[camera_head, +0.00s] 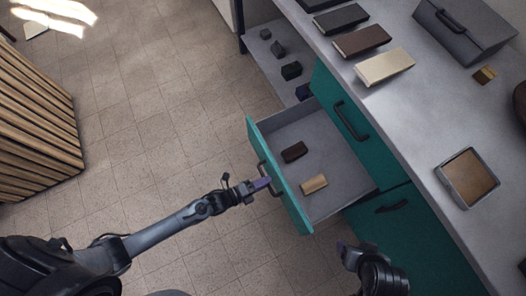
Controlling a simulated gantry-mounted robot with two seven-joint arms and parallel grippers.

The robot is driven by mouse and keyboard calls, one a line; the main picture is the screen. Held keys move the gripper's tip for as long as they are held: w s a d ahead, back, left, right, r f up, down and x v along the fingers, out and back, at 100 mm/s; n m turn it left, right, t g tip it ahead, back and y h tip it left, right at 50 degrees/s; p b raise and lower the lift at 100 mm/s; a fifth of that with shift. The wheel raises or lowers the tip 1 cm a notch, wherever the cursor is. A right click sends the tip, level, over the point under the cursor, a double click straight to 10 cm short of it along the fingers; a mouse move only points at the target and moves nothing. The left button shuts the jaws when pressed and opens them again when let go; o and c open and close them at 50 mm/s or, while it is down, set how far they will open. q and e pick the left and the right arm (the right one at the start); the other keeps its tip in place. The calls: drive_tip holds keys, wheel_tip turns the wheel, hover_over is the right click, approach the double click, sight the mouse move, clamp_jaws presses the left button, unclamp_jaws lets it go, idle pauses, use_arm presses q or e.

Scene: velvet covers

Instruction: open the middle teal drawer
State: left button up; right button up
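The teal drawer (278,178) stands pulled well out of the teal cabinet, its grey inside showing. A dark brown block (294,152) and a tan block (314,184) lie in it. Its dark bar handle (262,167) is on the outer face. My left gripper (263,184) is at this handle, its purple fingertips close together and overlapping the bar; they look shut on it. My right gripper (343,247) is near the lower middle, apart from the drawer, and its finger opening is unclear.
Other teal fronts with dark handles (351,121) (391,207) flank the drawer. The grey counter (420,120) holds several flat cases, a dark grey box (463,27) and a brown-filled tray (467,177). A slatted wooden piece (35,125) stands left; tiled floor between is clear.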

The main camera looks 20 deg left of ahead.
use_arm(q)
drive_tip(key=shift+s, duration=0.1)
drive_tip(key=p+v, duration=0.3)
drive_tip(key=v, duration=0.7)
drive_tip(key=shift+s+a, duration=0.25)
drive_tip(key=shift+a, duration=0.05)
drive_tip(key=shift+r, duration=0.15)
